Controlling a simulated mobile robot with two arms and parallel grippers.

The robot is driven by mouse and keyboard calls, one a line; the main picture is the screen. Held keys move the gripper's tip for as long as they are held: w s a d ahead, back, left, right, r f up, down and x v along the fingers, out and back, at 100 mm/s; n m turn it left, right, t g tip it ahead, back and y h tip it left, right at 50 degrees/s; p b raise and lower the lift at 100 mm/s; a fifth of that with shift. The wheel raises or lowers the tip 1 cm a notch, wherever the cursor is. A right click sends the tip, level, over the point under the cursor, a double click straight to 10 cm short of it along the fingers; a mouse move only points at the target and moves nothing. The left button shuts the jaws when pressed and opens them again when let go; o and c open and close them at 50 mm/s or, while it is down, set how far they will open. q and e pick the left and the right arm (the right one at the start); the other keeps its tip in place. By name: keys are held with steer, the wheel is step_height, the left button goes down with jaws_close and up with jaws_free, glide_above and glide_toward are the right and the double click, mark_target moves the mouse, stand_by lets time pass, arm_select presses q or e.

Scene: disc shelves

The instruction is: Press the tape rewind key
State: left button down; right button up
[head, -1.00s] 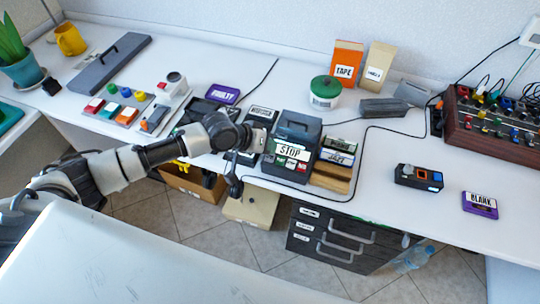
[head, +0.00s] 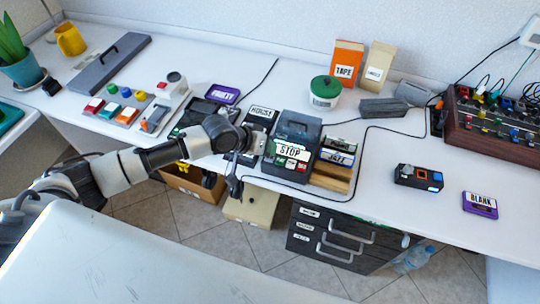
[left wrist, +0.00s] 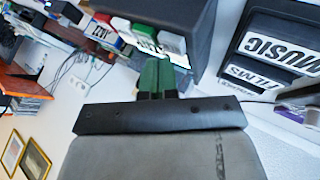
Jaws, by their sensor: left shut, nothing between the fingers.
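The tape machine (head: 297,135) is a dark box with a STOP label and a row of small coloured keys (head: 291,163) low on its front. I cannot read which one is rewind. Contact cannot be told. My right gripper is not in view.
Labelled cassettes (head: 338,151) stand right of the machine, and a HOUSE-labelled item (head: 261,116) stands behind my left wrist. A small black device (head: 419,177) and a purple BLANK tape (head: 480,204) lie to the right. A black cable crosses the table.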

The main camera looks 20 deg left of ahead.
arm_select(q)
steer(key=shift+f, duration=0.45)
stand_by(0.4)
steer(key=shift+r, duration=0.1)
steer(key=shift+r+p, duration=0.75)
steer(key=shift+p, duration=0.05)
steer(key=shift+r, duration=0.1)
step_height(320, 180, up, 5)
steer(key=p, duration=0.5)
stand_by(0.7)
